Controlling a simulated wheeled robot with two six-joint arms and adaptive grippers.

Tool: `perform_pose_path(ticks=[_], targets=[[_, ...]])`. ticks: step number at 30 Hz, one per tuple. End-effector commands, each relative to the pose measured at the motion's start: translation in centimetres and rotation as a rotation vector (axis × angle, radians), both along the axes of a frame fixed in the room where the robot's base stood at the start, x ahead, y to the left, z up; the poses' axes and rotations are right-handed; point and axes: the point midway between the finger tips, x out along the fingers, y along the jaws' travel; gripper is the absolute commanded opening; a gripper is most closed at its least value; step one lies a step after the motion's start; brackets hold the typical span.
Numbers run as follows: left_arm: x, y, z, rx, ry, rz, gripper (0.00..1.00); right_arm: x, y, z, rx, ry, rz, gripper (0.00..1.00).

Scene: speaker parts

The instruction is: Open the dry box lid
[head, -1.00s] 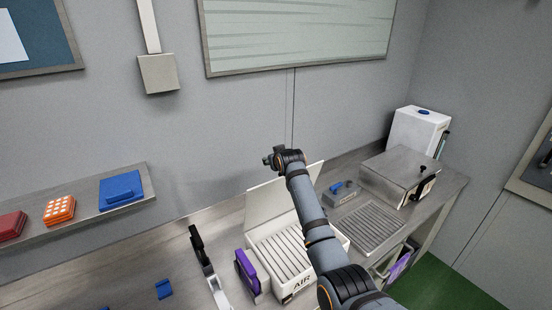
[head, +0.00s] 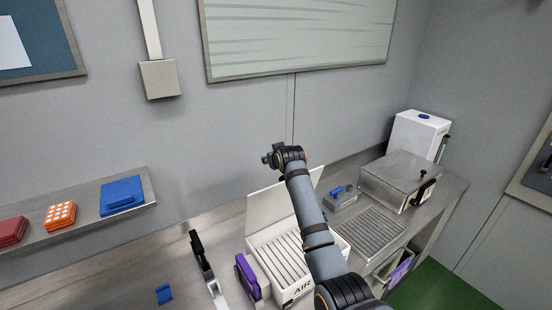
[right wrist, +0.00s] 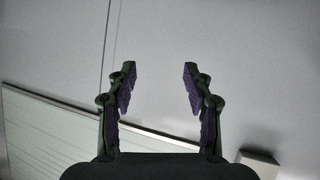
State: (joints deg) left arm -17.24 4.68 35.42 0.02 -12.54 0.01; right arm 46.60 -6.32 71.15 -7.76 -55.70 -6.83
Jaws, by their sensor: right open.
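A white box (head: 284,292) marked "AIR" stands on the bench with a slotted inside. Its white lid (head: 268,207) stands raised at the back, partly hidden behind my right arm. A steel box (head: 385,191) with a flat shut lid (head: 402,170), a black knob and a black front handle stands further right. I cannot tell from markings which of these is the dry box. My right gripper (head: 268,157) is above the white box's raised lid, apart from it. In the right wrist view the right gripper (right wrist: 158,80) is open and empty, facing the bare wall. My left gripper is out of view.
A purple part (head: 246,277) and a black-and-white item (head: 205,264) are left of the white box. A drain grille (head: 368,233) and a small grey block with blue (head: 339,198) lie right of my arm. A shelf (head: 80,221) holds coloured parts.

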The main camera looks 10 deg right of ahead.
Motion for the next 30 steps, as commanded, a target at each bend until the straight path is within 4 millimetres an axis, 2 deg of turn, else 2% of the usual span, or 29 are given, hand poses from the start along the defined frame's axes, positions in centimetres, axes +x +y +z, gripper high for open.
perform_pose_path(ticks=[5,15,18,30], targets=[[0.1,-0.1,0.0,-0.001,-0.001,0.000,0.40,-2.2,0.0,1.1,0.000,-0.002,0.000,0.51],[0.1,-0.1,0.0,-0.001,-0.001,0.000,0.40,-8.8,0.1,4.6,0.003,-0.002,0.001,0.51],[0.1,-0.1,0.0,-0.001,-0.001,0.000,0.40,-9.8,0.1,5.1,0.000,0.000,0.001,0.51],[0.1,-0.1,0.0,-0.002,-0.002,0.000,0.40,-10.4,0.0,5.3,0.001,0.002,-0.001,0.51]])
